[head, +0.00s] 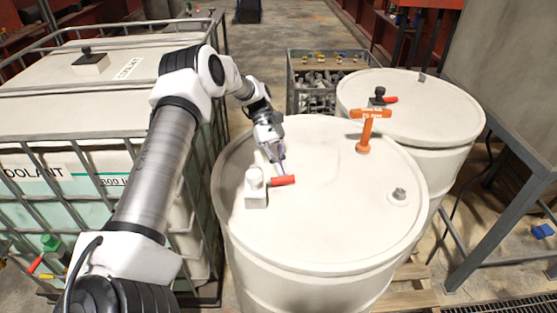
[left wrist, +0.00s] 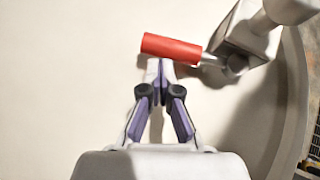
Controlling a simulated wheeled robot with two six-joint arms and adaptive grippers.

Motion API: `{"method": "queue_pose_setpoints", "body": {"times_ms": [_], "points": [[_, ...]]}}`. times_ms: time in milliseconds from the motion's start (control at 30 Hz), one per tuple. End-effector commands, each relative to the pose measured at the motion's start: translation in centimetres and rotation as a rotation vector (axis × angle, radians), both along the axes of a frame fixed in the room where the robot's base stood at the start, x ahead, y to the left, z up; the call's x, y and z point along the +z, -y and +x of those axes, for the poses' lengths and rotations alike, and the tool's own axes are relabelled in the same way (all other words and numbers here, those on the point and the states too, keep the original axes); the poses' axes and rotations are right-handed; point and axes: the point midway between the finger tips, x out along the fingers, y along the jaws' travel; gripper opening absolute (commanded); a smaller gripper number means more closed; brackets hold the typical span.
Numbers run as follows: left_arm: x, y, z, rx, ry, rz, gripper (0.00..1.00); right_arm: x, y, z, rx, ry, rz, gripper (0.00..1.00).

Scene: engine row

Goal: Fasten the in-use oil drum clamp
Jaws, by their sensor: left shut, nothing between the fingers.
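A white drum (head: 320,240) stands in the middle of the head view. On its lid, at the left, is a small white clamp block (head: 256,196) with a red-handled lever (head: 282,181) sticking out to the right. My left gripper (head: 277,160) is just behind the red handle, low over the lid. In the left wrist view the fingertips (left wrist: 160,62) are shut and empty, at or very near the red handle (left wrist: 171,48); I cannot tell whether they touch. The clamp block (left wrist: 248,32) is at the upper right there. My right gripper is not in view.
A second drum (head: 415,110) with a black, red-handled fitting stands behind right. A caged coolant tank (head: 60,125) fills the left; a steel stand (head: 500,190) is at right.

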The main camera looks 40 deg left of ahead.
Motion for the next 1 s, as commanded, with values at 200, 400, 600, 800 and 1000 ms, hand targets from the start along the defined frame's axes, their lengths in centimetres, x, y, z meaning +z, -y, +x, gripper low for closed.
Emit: {"method": "queue_pose_setpoints", "body": {"times_ms": [200, 400, 600, 800, 1000], "points": [[1.9, -2.4, 1.0, 0.002, 0.005, 0.002, 0.00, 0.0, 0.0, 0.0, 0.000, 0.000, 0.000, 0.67], [3.9, -4.9, 2.0, 0.002, 0.004, 0.002, 0.00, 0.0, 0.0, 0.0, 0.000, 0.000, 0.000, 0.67], [4.6, -5.5, 2.2, 0.000, 0.003, -0.001, 0.00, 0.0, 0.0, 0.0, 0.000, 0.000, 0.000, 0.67], [4.6, -5.5, 2.2, 0.000, 0.003, -0.001, 0.00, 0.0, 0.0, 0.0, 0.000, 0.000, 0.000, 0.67], [4.6, -5.5, 2.2, 0.000, 0.003, -0.001, 0.00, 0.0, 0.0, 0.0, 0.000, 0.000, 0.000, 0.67]]}}
